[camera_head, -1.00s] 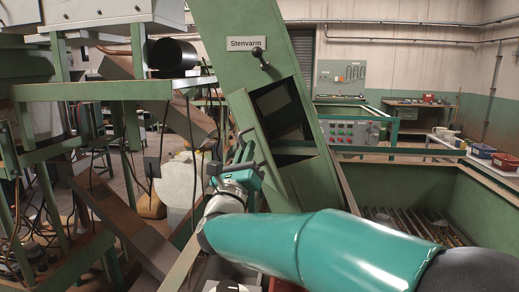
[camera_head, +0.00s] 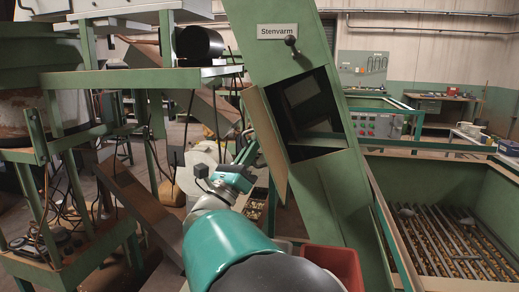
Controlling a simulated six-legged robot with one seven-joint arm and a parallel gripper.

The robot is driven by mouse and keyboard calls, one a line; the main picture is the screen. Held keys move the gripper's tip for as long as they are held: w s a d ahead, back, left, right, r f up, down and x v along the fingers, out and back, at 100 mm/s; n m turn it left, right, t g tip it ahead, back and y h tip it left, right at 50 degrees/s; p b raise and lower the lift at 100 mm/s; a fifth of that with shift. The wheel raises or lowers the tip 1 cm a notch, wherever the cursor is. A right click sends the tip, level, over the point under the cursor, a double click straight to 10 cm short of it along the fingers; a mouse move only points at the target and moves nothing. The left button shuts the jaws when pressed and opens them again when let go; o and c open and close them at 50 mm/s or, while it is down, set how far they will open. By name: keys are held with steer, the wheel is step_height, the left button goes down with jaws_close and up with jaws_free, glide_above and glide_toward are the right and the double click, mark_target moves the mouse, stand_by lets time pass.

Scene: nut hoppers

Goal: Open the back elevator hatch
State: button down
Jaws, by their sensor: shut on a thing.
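The green elevator column labelled "Stenvarm" (camera_head: 334,185) leans across the middle of the view. Its hatch (camera_head: 266,140) is swung out to the left, seen nearly edge-on with its tan inner side towards me. The dark square opening (camera_head: 305,110) behind it is uncovered, with a ledge inside. My gripper (camera_head: 252,158) is at the outer side of the hatch, by its left edge, shut on the hatch. The hatch panel partly hides the fingertips and the exact grip point.
A black-knobbed lever (camera_head: 291,41) sits above the opening. A red bin (camera_head: 335,262) stands below the column. A green hopper with a slatted grate (camera_head: 450,240) is at right. Green frames and a slanted chute (camera_head: 135,205) crowd the left.

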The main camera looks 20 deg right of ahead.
steer(key=shift+w+a+f+m+g+h, duration=0.1)
steer(key=shift+w+a+m+g+h, duration=0.15)
steer(key=shift+g, duration=0.2)
steer(key=shift+w+a+f+m+g+h, duration=0.1)
steer(key=shift+w+m+g+h, duration=0.05)
steer(key=shift+m+g+h, duration=0.25)
steer(key=c, duration=1.5)
jaws_free()
steer(key=v, duration=1.2)
